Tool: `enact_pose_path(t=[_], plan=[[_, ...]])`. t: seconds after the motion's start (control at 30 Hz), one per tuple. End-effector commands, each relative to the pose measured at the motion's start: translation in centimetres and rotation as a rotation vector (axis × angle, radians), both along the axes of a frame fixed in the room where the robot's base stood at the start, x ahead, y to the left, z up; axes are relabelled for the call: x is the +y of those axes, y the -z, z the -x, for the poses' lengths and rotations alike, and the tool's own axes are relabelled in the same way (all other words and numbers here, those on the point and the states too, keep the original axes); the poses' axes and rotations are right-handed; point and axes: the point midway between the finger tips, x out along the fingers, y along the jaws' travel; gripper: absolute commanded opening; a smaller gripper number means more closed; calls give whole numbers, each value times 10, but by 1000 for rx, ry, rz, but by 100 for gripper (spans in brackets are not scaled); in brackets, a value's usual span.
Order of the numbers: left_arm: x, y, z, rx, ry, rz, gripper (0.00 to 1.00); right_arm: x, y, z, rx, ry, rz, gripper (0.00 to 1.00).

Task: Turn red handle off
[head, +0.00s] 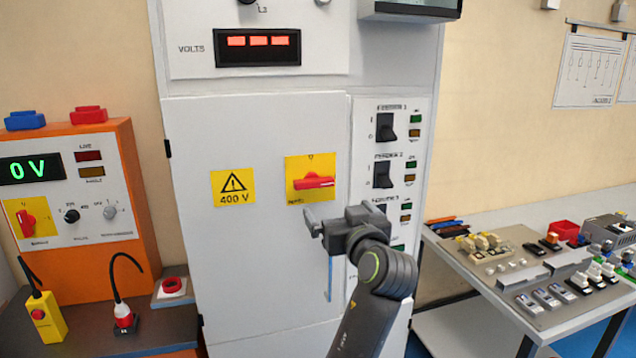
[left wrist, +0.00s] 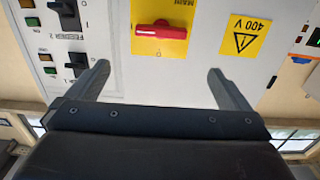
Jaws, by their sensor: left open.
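A red handle (head: 314,182) lies horizontal on a yellow plate (head: 296,166) on the grey cabinet door. In the left wrist view the red handle (left wrist: 160,30) shows upside down, on its yellow plate marked MAIN, with a small O mark below it. My left gripper (head: 313,222) is just below the plate in the head view. In the left wrist view my left gripper (left wrist: 158,72) has its two fingers spread wide, with nothing between them. The handle is beyond the fingertips and apart from them. My right gripper is in neither view.
An orange box (head: 142,210) at left has another red handle (head: 27,222), tilted, and a 0 V display. A yellow 400 V sign (head: 233,188) is left of the plate. Black feeder switches (head: 384,174) are at right. A cluttered bench (head: 500,330) stands further right.

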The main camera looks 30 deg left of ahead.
Motion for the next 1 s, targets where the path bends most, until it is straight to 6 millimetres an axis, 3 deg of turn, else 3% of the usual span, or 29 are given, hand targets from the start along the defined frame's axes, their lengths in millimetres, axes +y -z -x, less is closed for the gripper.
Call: enact_pose_path(t=[0.17,0.63,1.0], plan=[[26,-5,-21,5,-4,-7,100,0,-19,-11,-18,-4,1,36],[96,-3,-80,6,-2,-4,100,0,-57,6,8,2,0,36],[115,0,-98,2,1,-1,100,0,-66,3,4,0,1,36]])
